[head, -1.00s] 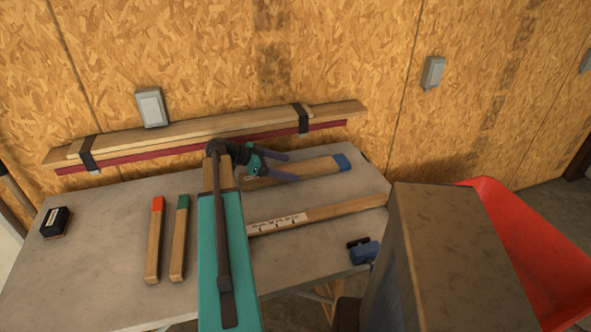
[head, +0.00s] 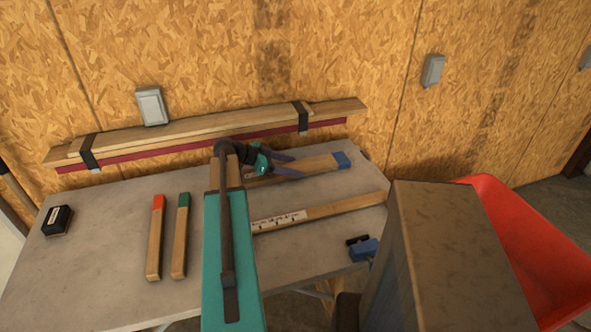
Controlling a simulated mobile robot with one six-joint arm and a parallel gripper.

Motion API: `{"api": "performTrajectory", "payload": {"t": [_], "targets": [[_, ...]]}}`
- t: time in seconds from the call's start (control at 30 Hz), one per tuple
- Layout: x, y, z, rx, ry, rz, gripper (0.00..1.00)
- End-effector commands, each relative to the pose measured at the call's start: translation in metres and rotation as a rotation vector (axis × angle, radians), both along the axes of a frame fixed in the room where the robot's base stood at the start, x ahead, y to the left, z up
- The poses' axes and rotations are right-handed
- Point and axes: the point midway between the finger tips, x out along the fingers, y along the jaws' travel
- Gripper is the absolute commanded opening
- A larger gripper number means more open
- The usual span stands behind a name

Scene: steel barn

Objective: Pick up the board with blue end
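The board with the blue end (head: 322,164) lies on the grey table (head: 110,225) near its back edge, with its blue end at the right. My gripper (head: 299,165) is over this board, left of the blue end. Its two purple fingers look apart, with a gap between them. I cannot tell whether they touch the board or are above it. My gripper and arm hide the left part of the board.
Boards with a red end (head: 155,240) and a green end (head: 181,238) lie at the left. A labelled board (head: 345,206) lies in front. A black box (head: 57,221), a blue clamp-like tool (head: 364,250) and wall-mounted planks (head: 230,124) border the area. A red bin (head: 520,240) stands right.

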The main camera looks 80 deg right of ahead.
Motion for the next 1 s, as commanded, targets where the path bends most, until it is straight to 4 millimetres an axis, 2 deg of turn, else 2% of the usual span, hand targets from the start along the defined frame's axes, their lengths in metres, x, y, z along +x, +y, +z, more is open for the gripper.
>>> {"api": "performTrajectory", "payload": {"t": [0.03,0.13,0.17,0.67,1.0], "targets": [[0.0,0.0,0.0,0.0,0.0,0.001,0.45],[0.0,0.0,0.0,0.0,0.0,0.001,0.28],[0.0,0.0,0.001,-0.001,0.001,0.001,0.26],[0.001,0.0,0.007,-0.002,0.001,0.002,0.26],[0.001,0.0,0.034,-0.003,0.001,0.002,0.26]]}}
